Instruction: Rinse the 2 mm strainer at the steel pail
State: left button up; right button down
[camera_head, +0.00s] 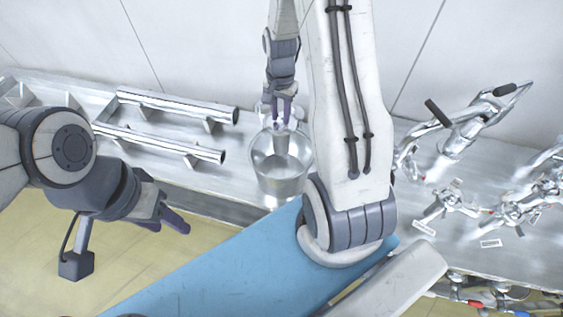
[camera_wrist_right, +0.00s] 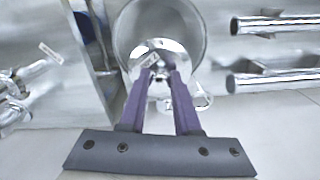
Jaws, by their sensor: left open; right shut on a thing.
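The steel pail (camera_head: 277,184) stands on the metal counter near the middle of the head view; its round rim also shows behind my fingers in the right wrist view (camera_wrist_right: 196,30). My right gripper (camera_head: 283,110) points down over the pail. Its purple fingers are shut on a shiny metal piece, which looks like the strainer (camera_wrist_right: 160,50), with a small pale tag. The strainer is at the pail's mouth; how deep it sits and whether it touches the pail cannot be told. The tag is unreadable. My left gripper (camera_head: 172,221) is open and empty, left of the pail and off the counter's front edge.
Horizontal steel tubes on brackets (camera_head: 175,104) lie left of the pail. Chrome taps and valves (camera_head: 455,140) stand on the counter (camera_head: 225,180) to the right. A pale wall (camera_head: 200,45) rises close behind.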

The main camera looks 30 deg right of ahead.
jog(key=shift+r+p, duration=1.4)
jog(key=shift+r, duration=0.65)
dwell(0.6)
notch_tip(320, 180, up, 4)
jog(key=p, duration=0.3)
dwell(0.8)
